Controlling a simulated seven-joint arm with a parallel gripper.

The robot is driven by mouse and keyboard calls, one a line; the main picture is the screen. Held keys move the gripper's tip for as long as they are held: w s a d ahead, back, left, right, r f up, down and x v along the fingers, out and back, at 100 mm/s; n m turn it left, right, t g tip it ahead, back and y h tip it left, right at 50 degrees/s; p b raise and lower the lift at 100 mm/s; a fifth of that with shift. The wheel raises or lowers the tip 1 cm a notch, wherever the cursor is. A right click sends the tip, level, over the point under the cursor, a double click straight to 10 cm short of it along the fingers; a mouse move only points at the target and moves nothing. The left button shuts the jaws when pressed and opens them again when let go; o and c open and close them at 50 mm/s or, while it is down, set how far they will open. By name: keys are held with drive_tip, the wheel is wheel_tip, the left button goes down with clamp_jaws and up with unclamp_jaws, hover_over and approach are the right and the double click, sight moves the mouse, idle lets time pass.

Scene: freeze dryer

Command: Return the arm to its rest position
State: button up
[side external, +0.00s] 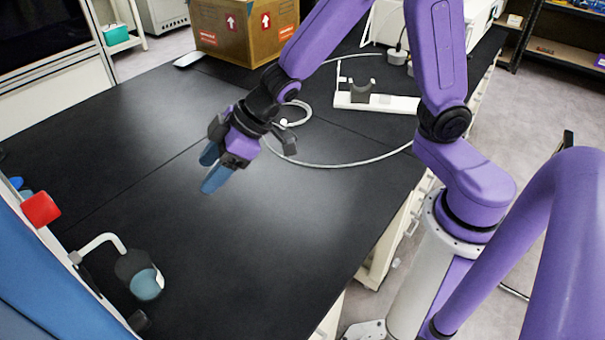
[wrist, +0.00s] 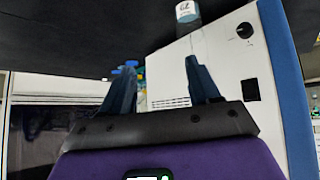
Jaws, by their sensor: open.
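My gripper (side external: 211,167) is in the air over the black bench top (side external: 240,240) in the side external view. Its two blue fingers are apart, with nothing between them. In the wrist view my gripper (wrist: 158,82) shows both fingers spread. My purple arm reaches in from the right and is bent, with the hand hanging away from the bench's right edge.
A cardboard box (side external: 246,30) and a white stand (side external: 376,102) are at the back. A pale cable (side external: 345,165) curves across the bench. The middle is clear.

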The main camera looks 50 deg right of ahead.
drive_tip(key=s+d+r+n+g+h, duration=0.1)
drive_tip(key=s+d+g+h, duration=0.1)
drive_tip(key=s+d, duration=0.7)
drive_tip(key=s+d+r+n+g+h, duration=0.1)
drive_tip(key=s+d+g+h, duration=0.2)
drive_tip(key=s+d, duration=0.5)
drive_tip(key=s, duration=0.7)
drive_tip(key=shift+s+d+h, duration=0.3)
drive_tip(key=shift+d, duration=0.05)
drive_tip(key=shift+w+a, duration=0.1)
drive_tip(key=shift+w, duration=0.05)
idle(2.4)
